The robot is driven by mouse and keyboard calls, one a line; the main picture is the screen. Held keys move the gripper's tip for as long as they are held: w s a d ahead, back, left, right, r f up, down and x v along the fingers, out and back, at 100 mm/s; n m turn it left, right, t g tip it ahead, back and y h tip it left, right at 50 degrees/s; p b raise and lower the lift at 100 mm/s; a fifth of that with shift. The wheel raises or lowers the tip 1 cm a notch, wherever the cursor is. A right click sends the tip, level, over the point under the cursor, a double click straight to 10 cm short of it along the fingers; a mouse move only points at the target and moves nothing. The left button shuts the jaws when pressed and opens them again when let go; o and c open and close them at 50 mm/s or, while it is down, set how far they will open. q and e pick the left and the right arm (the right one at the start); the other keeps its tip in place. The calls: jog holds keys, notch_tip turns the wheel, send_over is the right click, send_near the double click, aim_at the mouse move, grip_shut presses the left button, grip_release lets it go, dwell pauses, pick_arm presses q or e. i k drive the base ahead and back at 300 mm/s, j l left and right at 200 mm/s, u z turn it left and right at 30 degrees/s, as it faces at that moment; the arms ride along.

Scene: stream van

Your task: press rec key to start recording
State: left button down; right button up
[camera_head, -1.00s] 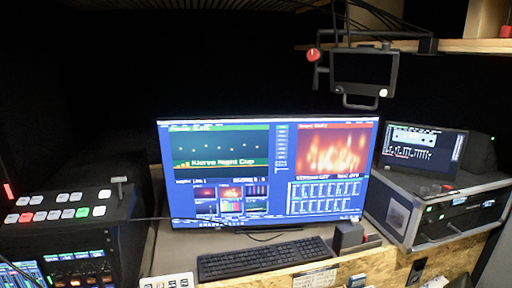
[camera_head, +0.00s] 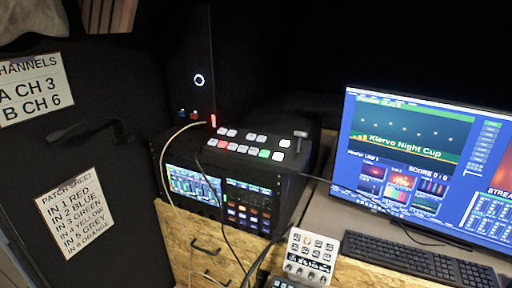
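I cannot pick out a rec key by its label; the lettering on the keys is too small to read. A switcher panel (camera_head: 283,142) with white, red and green lit keys and a lever sits on top of the rack unit at the centre. A small white keypad (camera_head: 310,257) with several dark-marked keys stands on the desk at the lower middle, partly cut off by the bottom edge. A large lit monitor (camera_head: 427,150) shows the programme "Kiervo Night Cup" and is cut off at the right. Neither gripper shows in the view.
A black keyboard (camera_head: 412,262) lies below the monitor. The rack unit (camera_head: 222,196) has small lit screens and loose cables running over its front. A black tower (camera_head: 199,80) stands behind it. A patch sheet (camera_head: 75,212) and a channels sign (camera_head: 33,88) hang on the left.

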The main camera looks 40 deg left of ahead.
aim_at(251, 137)
jog(key=u, duration=1.25)
